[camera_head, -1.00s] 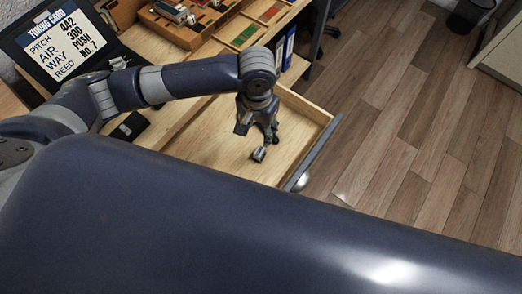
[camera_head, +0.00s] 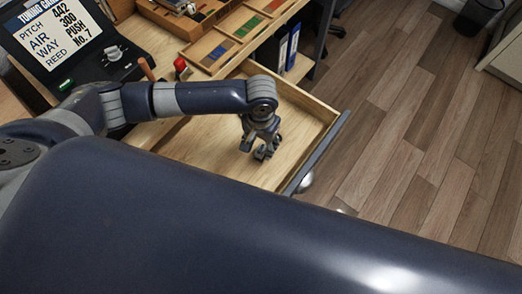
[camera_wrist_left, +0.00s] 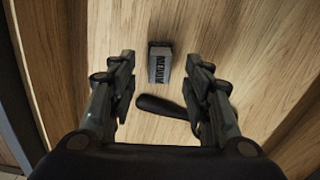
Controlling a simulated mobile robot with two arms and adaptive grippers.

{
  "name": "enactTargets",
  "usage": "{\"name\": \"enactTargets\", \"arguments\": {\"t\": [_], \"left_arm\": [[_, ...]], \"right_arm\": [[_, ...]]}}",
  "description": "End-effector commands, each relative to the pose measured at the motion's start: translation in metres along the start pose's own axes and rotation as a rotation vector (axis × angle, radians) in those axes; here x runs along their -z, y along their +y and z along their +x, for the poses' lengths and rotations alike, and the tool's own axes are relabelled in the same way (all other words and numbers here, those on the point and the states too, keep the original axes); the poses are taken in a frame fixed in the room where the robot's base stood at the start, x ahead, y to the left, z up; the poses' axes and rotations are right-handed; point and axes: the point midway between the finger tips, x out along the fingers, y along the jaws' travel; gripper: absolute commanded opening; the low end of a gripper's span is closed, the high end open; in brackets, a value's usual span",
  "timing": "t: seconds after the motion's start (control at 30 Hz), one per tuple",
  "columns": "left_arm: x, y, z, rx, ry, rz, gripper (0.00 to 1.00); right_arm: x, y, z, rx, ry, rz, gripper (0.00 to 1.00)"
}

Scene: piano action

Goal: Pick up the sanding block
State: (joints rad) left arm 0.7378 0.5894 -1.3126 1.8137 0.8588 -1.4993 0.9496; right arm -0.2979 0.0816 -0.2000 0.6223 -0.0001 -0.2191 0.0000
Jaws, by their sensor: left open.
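The sanding block (camera_wrist_left: 159,64) is a small grey block with a dark end and the printed word MEDIUM. It lies on the wooden bottom of the open drawer (camera_head: 300,120). My left gripper (camera_head: 265,154) points down into the drawer and mostly hides the block in the head view. In the left wrist view, the left gripper (camera_wrist_left: 160,76) is open and empty. Its two fingers are on either side of the block in the picture, with clear space on both sides. The exact height above the block cannot be told. My right gripper is not in view.
A dark elongated object (camera_wrist_left: 163,106) lies in the drawer near the block, partly behind the right finger. The drawer's front edge (camera_head: 320,152) bounds the right side. The bench holds a tuning card display (camera_head: 52,32), a red-topped item (camera_head: 181,66) and trays (camera_head: 215,52).

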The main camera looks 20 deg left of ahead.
Motion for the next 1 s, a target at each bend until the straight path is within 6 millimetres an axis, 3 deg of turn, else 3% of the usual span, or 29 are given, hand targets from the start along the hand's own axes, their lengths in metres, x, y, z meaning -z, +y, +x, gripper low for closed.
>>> {"name": "enactTargets", "arguments": {"t": [0.2, 0.5, 0.7, 1.0], "left_arm": [[0.0, 0.0, 0.032, 0.001, -0.001, 0.001, 0.45], [0.0, 0.0, 0.037, 0.0, 0.0, 0.001, 0.45], [0.0, 0.0, 0.036, 0.0, 0.0, 0.001, 0.0], [0.0, 0.0, 0.036, 0.0, 0.0, 0.001, 0.0]], "right_arm": [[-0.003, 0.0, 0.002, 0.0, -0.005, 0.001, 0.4], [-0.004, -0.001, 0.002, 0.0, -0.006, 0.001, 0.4], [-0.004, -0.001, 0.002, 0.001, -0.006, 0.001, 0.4], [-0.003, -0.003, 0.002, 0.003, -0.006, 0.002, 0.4]]}}
